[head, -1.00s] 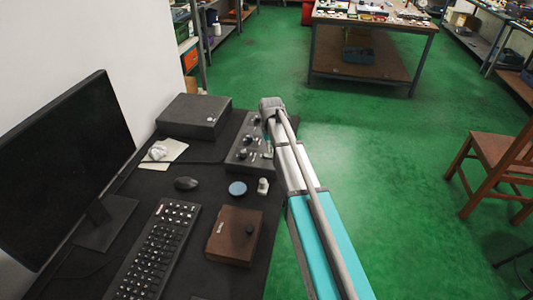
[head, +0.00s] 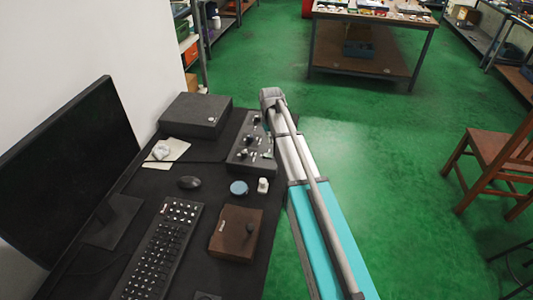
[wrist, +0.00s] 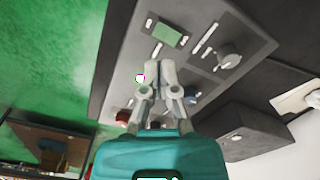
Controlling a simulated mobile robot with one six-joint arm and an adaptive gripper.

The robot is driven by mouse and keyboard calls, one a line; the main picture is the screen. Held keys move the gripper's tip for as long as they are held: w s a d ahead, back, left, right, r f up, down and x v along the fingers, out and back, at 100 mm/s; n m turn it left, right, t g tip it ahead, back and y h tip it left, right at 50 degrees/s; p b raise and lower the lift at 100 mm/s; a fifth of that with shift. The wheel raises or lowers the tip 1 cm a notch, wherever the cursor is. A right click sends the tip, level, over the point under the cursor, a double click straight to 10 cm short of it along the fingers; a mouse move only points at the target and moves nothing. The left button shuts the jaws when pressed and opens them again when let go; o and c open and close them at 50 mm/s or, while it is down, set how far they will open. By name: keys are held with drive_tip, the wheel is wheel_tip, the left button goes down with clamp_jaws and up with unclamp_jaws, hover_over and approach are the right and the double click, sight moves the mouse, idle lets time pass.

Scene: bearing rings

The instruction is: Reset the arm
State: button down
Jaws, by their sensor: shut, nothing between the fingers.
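My arm (head: 313,208), teal and silver, reaches up from the bottom of the head view along the right edge of the dark desk. Its grey elbow end (head: 272,98) is beside the control box. My gripper is hidden in the head view. In the wrist view my gripper (wrist: 159,68) has its two grey fingers together, with nothing held.
On the desk are a monitor (head: 75,170), keyboard (head: 160,250), mouse (head: 190,182), brown box (head: 234,236), blue disc (head: 239,188), white-topped small item (head: 263,186) and dark case (head: 196,112). Green floor (head: 390,170) is open to the right, with a wooden chair (head: 490,165).

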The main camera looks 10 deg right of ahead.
idle(0.3)
drive_tip(key=s+r+p, duration=0.2)
drive_tip(key=s, duration=1.1)
drive_tip(key=s+r+m+p, duration=0.1)
drive_tip(key=s+r+p, duration=0.1)
drive_tip(key=s, duration=1.1)
drive_tip(key=shift+s+a+r+p, duration=0.15)
drive_tip(key=shift+a+r+p, duration=0.05)
drive_tip(key=shift+r+p, duration=0.15)
